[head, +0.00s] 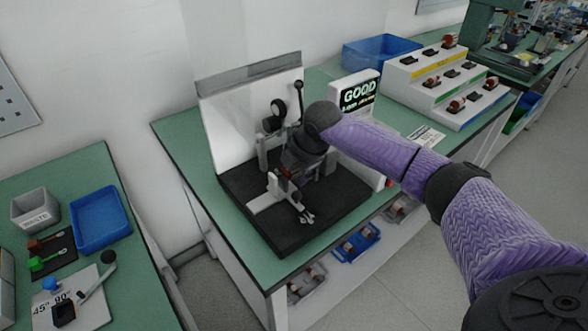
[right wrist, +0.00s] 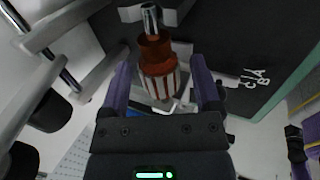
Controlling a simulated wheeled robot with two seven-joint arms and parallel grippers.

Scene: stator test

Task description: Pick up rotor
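The rotor (right wrist: 158,72), with a copper-coloured end and a striped copper and white body, shows in the right wrist view. Its metal shaft sits at a grey support of the test fixture. My right gripper (right wrist: 163,92) is open, with one purple finger on each side of the rotor and a gap visible beside it. In the head view my right gripper (head: 297,172) is over the fixture on the black base (head: 322,216) and hides most of the rotor.
A display (head: 358,95) reading GOOD stands behind my right arm. A stepped rack (head: 455,85) with several parts and a blue bin (head: 380,50) are at the back right. Fixture posts and a lever (head: 299,98) stand close to the gripper.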

